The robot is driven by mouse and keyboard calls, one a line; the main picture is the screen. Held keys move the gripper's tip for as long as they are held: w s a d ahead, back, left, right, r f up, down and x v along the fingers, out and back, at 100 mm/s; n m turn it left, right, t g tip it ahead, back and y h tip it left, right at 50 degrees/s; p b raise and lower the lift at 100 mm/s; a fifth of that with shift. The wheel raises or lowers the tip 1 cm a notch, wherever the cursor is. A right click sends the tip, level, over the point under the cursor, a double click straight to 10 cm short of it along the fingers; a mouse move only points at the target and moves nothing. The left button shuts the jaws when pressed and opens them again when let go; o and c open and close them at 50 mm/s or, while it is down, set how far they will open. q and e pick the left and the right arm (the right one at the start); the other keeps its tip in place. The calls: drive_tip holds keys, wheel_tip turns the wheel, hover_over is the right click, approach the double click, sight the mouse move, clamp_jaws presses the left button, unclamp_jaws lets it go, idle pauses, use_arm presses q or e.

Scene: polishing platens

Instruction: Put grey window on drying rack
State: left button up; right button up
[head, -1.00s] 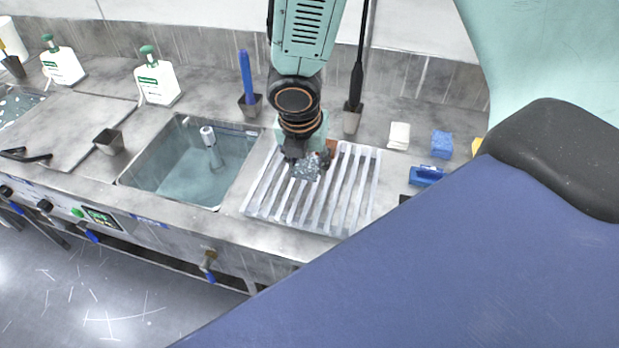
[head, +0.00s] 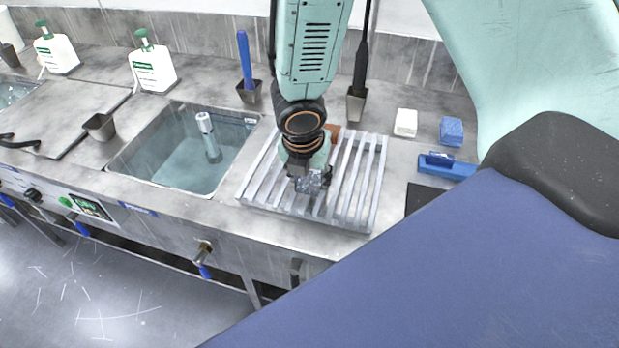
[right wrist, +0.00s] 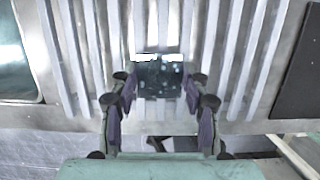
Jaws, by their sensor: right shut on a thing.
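The grey window (head: 309,184) is a small, dark, glassy square with pale specks. My right gripper (head: 309,178) is shut on it, pointing down over the front middle of the drying rack (head: 368,190), a frame of pale parallel slats. In the right wrist view the window (right wrist: 160,77) shows between the two fingers of the gripper (right wrist: 160,98), over the slats (right wrist: 72,60). I cannot tell whether the window touches the slats. The fingers hide part of it in the head view. My left gripper is not in view.
A sink (head: 160,178) of water with an upright pipe lies left of the rack. A brown piece (head: 334,131) is at the rack's back. A white block (head: 405,122), a blue sponge (head: 451,131) and a blue holder (head: 445,166) stand to the right. A dark mat (head: 418,196) lies beside the rack.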

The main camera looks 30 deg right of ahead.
drive_tip(key=shift+s+a+r, duration=0.1)
drive_tip(key=shift+s, duration=0.05)
drive_tip(key=shift+s, duration=0.1)
drive_tip(key=o, duration=0.7)
drive_tip(key=shift+f, duration=0.2)
drive_tip(key=o, duration=0.5)
drive_tip(key=shift+w, duration=0.25)
drive_tip(key=shift+s, duration=0.1)
drive_tip(key=shift+s, duration=0.1)
drive_tip(key=shift+r, duration=0.1)
